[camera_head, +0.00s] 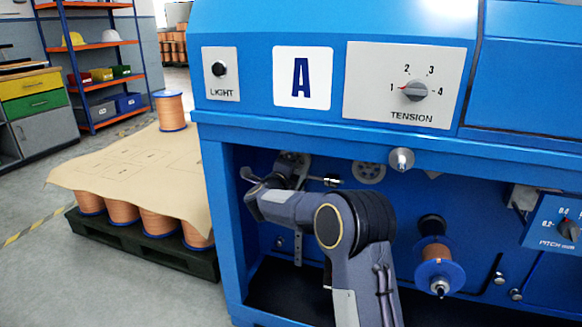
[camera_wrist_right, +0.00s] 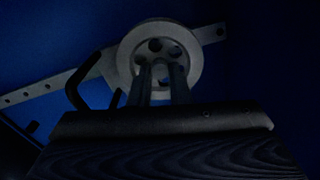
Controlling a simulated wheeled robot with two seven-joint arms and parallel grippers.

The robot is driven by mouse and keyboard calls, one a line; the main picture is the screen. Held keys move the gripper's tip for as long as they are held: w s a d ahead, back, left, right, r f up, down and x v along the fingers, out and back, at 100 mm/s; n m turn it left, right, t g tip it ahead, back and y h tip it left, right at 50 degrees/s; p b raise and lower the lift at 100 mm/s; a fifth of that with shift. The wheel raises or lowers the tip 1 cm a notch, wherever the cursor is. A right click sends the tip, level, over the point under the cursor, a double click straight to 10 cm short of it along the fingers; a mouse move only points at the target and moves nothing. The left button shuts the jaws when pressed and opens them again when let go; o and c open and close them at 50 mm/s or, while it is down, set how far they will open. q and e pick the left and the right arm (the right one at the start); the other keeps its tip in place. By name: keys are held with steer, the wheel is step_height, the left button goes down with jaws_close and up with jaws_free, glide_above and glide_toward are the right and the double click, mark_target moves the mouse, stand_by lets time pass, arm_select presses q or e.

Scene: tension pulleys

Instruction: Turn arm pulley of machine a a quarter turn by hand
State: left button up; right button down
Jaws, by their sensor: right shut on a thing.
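Machine A (camera_head: 303,78) is blue, with an open bay under its front panel. My right arm reaches into this bay, and my right gripper (camera_head: 287,172) is at the left part of it, mostly hidden by its own wrist. In the right wrist view a round grey pulley (camera_wrist_right: 128,55) with several holes sits on a grey perforated arm (camera_wrist_right: 42,90). My right gripper's two fingers (camera_wrist_right: 159,78) reach onto the pulley's face near its hub and are shut on it. The exact contact is dark. My left gripper is not in view.
A grey disc (camera_head: 369,172) and a copper wire spool (camera_head: 437,250) sit right of my arm in the bay. The bay's upper edge (camera_head: 330,140) runs above my arm. A black loop handle (camera_wrist_right: 78,92) is left of the pulley. A covered pallet of spools (camera_head: 140,255) stands left.

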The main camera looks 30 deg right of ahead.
steer(key=c, duration=1.3)
jaws_free()
steer(key=shift+c, duration=0.2)
steer(key=shift+a, duration=0.1)
steer(key=p+v, duration=0.2)
steer(key=v, duration=0.5)
steer(key=shift+s+a, duration=0.2)
steer(key=shift+s, duration=0.1)
